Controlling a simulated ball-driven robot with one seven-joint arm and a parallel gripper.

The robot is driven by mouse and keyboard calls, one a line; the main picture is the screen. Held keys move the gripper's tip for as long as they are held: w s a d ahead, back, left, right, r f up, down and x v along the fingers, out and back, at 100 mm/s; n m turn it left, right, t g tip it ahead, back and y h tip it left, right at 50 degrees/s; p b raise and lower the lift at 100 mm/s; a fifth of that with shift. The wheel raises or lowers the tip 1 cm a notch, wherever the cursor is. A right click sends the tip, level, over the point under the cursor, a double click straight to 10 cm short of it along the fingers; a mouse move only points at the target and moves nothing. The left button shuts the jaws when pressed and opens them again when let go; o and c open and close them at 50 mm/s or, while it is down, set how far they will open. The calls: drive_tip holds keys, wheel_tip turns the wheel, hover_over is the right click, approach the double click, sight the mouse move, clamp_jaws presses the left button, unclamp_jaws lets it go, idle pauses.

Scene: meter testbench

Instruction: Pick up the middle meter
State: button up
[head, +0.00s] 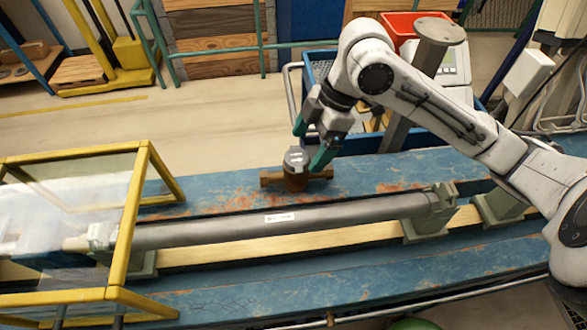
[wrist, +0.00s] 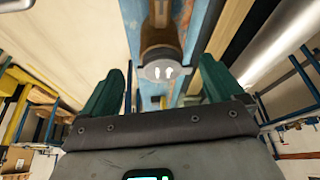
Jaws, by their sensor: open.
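One meter (head: 296,180) shows on the blue bench: a brass body with pipe stubs to both sides and a grey round cap. No other meter is clearly visible in either view. My gripper (head: 312,147) is at the meter's upper right, its green fingers apart and pointing down at it. In the wrist view, the meter (wrist: 163,52) is at the top centre with its grey cap facing me. The two green fingers of my gripper (wrist: 160,90) stand left and right of the cap, apart, with nothing between them that they grip.
A long grey pipe (head: 280,219) runs along the blue bench (head: 230,192) in front of the meter. A yellow-framed clear guard (head: 137,210) stands at the left. A blue cart (head: 367,144) with a red bin (head: 400,24) is behind. Open floor lies at back left.

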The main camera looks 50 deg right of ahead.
sight(303, 155)
drive_tip(key=shift+x, duration=3.4)
drive_tip(key=shift+c, duration=0.2)
drive_tip(key=c, duration=1.5)
drive_tip(key=shift+r, duration=0.15)
clamp_jaws()
